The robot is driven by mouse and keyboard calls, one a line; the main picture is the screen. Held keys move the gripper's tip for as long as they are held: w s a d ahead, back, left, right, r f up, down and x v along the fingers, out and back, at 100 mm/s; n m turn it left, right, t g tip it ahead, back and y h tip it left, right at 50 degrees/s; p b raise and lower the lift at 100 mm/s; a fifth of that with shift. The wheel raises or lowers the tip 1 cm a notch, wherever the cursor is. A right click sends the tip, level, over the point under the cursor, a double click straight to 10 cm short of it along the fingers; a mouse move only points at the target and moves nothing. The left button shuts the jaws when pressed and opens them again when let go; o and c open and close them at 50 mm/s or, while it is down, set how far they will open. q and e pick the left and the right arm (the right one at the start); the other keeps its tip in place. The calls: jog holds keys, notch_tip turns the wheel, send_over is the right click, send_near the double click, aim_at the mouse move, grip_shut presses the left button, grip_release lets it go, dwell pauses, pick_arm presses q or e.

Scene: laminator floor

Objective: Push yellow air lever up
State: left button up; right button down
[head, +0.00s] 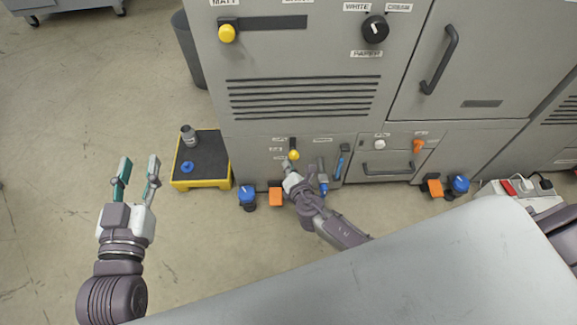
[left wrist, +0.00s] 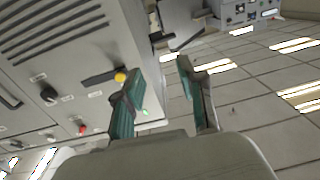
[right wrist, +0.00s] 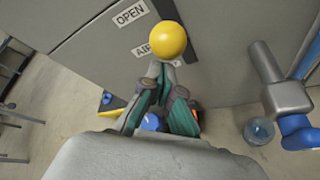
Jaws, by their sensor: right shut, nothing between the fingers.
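The yellow air lever (head: 294,155) is a ball knob at a short dark vertical slot low on the grey machine front. In the right wrist view the yellow ball (right wrist: 166,40) is large, beside the OPEN label and a partly hidden AIR label. My right gripper (head: 287,166) is shut and empty, with its tips just below the ball. The right wrist view shows the closed fingertips (right wrist: 163,76) right under it; I cannot tell whether they touch. My left gripper (head: 139,168) is open and empty, out over the floor at the left.
Another yellow knob (head: 227,33) sits in a horizontal slot higher up. A blue-handled valve (head: 323,181) is close right of my right gripper. A yellow-rimmed tray (head: 201,183) with a bottle stands on the floor. A grey surface (head: 400,270) fills the lower right foreground.

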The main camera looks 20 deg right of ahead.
pick_arm(q)
jog(key=shift+s+a+f+g, duration=0.2)
jog(key=shift+f+g, duration=0.3)
jog(key=shift+f, duration=0.25)
jog(key=shift+s+a+f+g, duration=0.1)
jog(key=shift+a+f+g, duration=0.1)
jog(key=shift+f+g, duration=0.4)
pick_arm(e)
jog(key=shift+r, duration=0.35)
pick_arm(q)
jog(key=shift+f, duration=0.1)
